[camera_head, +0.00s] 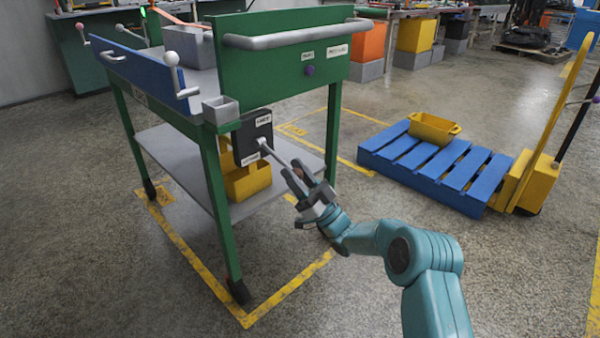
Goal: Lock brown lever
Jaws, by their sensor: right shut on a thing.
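A black box (252,137) with a white label is mounted at the near end of the green cart, below its top. A thin lever (274,154) sticks out of the box, slanting down and right. Its visible shaft looks pale grey, and I cannot make out any brown on it. My right gripper (297,184) is shut on the outer end of this lever, and its fingers hide that end. The label is too small to read surely. My left gripper is not in view.
The green cart (285,58) has a grey handle bar (298,35), a purple knob (310,71) and a blue side panel with a white-knobbed crank (175,72). Yellow bins (247,181) sit on its lower shelf. A blue pallet (440,165) stands right; open floor lies between.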

